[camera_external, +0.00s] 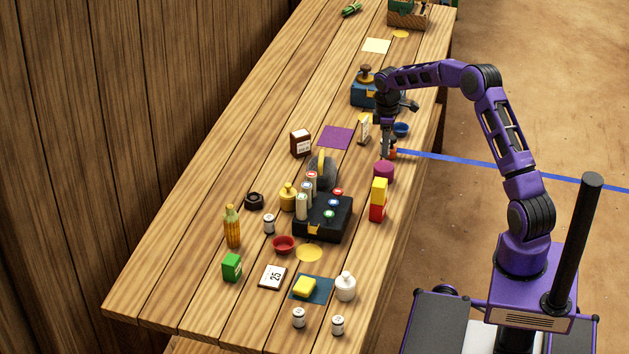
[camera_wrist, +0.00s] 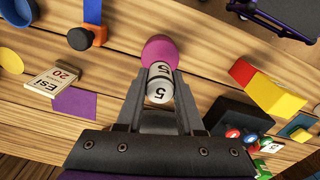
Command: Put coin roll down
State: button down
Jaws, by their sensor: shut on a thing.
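In the wrist view, my gripper (camera_wrist: 160,95) is shut on a pale grey-white coin roll (camera_wrist: 160,72) marked with a 5. The roll sits between the fingertips, in front of a magenta round object (camera_wrist: 161,48) that is partly covered by it. I cannot tell whether the two touch. In the external view, my gripper (camera_external: 388,152) points down, low over the right side of the table, just behind the magenta object (camera_external: 384,171). The roll is not clearly visible there, and I cannot tell whether it touches the table.
A yellow and red block stack (camera_external: 378,192) and a black tray (camera_external: 318,234) with colour-topped cylinders stand nearer the camera. A small orange object (camera_wrist: 98,35) with a blue strip is close by. A purple mat (camera_external: 336,137) lies bare left of my gripper, beside a small card (camera_external: 364,131).

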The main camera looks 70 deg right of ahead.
jog(key=shift+f, duration=1.8)
jog(key=shift+f, duration=0.1)
jog(key=c, duration=0.5)
grip_release()
jog(key=shift+c, duration=0.2)
notch_tip(320, 180, up, 12)
jog(key=shift+r+p, duration=0.15)
jog(key=shift+p, duration=0.15)
